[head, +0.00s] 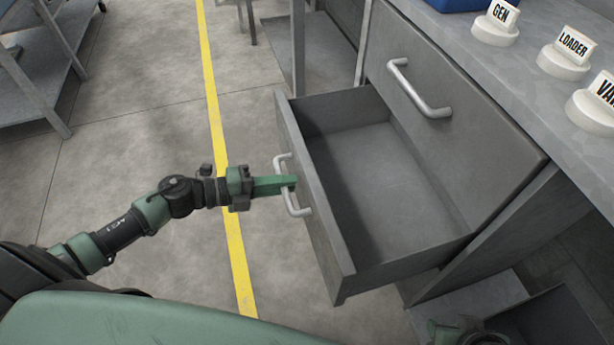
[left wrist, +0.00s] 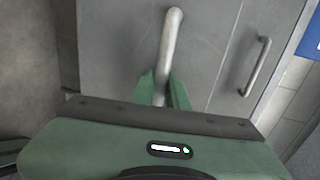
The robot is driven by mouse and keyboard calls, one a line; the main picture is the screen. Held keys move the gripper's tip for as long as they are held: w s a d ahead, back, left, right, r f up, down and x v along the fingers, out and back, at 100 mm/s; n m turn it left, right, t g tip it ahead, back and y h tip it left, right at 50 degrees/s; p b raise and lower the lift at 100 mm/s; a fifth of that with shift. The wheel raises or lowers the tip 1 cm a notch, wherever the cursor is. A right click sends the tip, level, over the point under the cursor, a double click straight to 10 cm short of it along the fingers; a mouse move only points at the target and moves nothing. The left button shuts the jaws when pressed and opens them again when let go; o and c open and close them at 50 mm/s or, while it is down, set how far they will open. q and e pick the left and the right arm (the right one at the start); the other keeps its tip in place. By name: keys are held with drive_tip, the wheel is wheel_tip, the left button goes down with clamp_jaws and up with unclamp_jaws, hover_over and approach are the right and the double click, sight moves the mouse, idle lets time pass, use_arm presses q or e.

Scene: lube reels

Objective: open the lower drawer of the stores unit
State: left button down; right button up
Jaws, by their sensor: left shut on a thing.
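The lower drawer (head: 322,232) of the grey stores unit stands pulled well out, and its inside looks empty. Its pale bar handle (head: 299,211) is on the drawer front. My left gripper (head: 288,183) is shut on the middle of this handle, reaching in from the left. In the left wrist view the green fingers (left wrist: 162,92) sit on both sides of the handle (left wrist: 171,40). The upper drawer (head: 455,140) is closed, with its own bar handle (head: 420,90). A green and black part of mine shows at the bottom right; its fingers cannot be made out.
The worktop (head: 510,60) above carries white labelled stands, GEN (head: 495,27), LOADER (head: 566,58) and one cut off, plus a blue bin (head: 465,4). A dark open container (head: 550,322) is low at right. The floor with a yellow line (head: 217,110) is clear left of the drawer.

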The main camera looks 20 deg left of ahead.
use_arm(q)
drive_tip(key=shift+s+a, duration=0.4)
drive_tip(key=shift+a, duration=0.2)
use_arm(e)
drive_tip(key=shift+w, duration=0.1)
use_arm(q)
drive_tip(key=c, duration=1.4)
unclamp_jaws()
